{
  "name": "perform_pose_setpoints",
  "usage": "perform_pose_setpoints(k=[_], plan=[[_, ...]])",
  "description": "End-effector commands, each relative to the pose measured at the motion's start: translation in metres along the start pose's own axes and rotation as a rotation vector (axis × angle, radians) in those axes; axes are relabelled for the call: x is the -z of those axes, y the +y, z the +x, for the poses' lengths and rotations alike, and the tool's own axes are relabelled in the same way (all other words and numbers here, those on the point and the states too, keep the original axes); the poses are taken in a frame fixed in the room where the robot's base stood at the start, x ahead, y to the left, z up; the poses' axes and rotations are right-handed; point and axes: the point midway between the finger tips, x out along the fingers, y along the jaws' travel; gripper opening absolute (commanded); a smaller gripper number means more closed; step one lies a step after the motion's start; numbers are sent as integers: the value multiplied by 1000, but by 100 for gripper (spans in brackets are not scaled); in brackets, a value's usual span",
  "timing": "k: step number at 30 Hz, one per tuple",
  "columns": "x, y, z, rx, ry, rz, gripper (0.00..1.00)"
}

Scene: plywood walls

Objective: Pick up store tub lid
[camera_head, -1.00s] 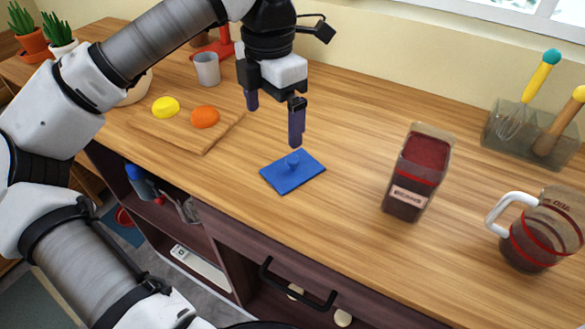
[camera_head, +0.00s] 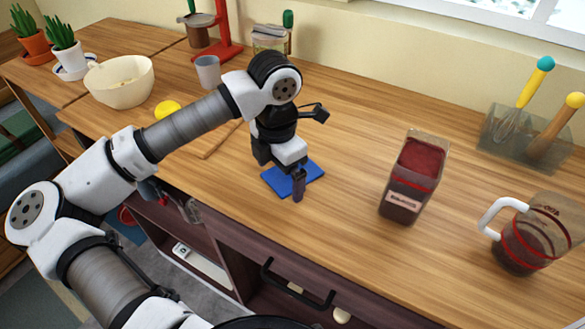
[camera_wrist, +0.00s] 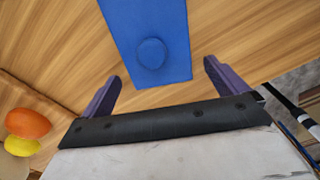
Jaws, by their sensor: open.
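The store tub lid (camera_head: 311,172) is a flat blue rectangle lying on the wooden counter, partly hidden by my gripper in the head view. In the wrist view the lid (camera_wrist: 135,25) shows at the top, its round blue knob (camera_wrist: 151,53) facing the camera. My gripper (camera_head: 283,184) is low over the lid and points down. In the wrist view my gripper (camera_wrist: 160,85) is open and empty, with the knob ahead of and between the two purple fingers. I cannot tell the exact height of the fingertips above the counter.
An open clear tub (camera_head: 410,185) of dark red contents stands right of the lid. A measuring jug (camera_head: 535,240) and a utensil holder (camera_head: 500,140) are farther right. A bowl (camera_head: 120,85) and grey cup (camera_head: 208,72) stand left. Counter between lid and tub is clear.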

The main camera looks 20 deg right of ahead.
Motion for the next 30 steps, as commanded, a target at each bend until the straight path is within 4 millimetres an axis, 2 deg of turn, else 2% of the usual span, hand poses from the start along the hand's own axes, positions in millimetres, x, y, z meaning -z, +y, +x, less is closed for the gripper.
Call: perform_pose_setpoints(k=[6, 17, 26, 30], plan=[[0, 0, 1, 0, -1, 0, 98], [0, 0, 1, 0, 0, 0, 51], [0, 0, -1, -1, 0, 0, 50], [0, 1, -10, -2, -1, 0, 50]])
